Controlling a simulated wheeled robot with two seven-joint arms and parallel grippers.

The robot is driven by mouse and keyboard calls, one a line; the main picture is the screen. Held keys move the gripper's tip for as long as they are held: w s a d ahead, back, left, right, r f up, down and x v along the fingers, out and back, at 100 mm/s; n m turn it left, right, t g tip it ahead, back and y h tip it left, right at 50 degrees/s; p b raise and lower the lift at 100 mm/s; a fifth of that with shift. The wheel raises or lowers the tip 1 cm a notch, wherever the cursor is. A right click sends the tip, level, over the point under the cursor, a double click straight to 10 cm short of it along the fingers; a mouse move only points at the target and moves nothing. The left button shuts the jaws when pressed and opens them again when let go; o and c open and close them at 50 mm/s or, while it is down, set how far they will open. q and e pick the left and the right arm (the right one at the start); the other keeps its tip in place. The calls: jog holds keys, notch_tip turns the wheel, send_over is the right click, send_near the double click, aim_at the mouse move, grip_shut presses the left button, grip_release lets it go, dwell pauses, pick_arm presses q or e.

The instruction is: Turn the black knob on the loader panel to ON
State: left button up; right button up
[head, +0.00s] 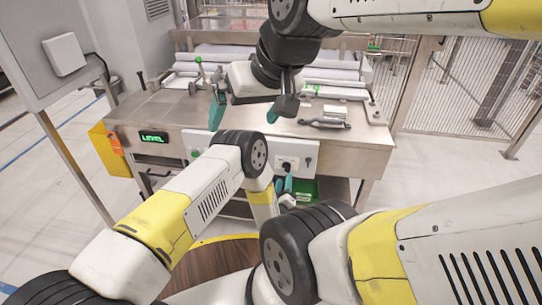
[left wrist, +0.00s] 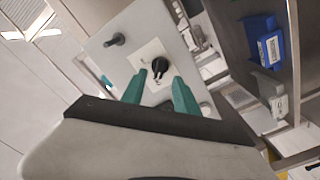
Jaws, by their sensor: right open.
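The black knob (left wrist: 160,65) sits on a pale label plate on the white loader panel (left wrist: 118,65) in the left wrist view. In the head view the knob (head: 286,167) is small on the front panel (head: 307,160) of the steel machine. My left gripper (left wrist: 160,92) is open, its two teal fingers apart and pointing at the knob, which shows between and just beyond the tips. I cannot tell whether they touch it or which mark it points to. The left gripper also shows below the knob in the head view (head: 284,187). My right gripper (head: 244,116) is open and empty above the machine top.
A black handle (left wrist: 115,40) sticks out of the panel near the knob. A green LEVEL display (head: 153,137) and a green button (head: 194,153) are on the machine front. A grey bar handle (head: 324,122) lies on top. A green bin (head: 303,191) is underneath.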

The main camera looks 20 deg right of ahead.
aim_at(286, 170)
pick_arm(q)
jog(key=x, duration=0.5)
jog(key=shift+w+d, duration=0.1)
jog(key=shift+w, duration=0.25)
grip_shut()
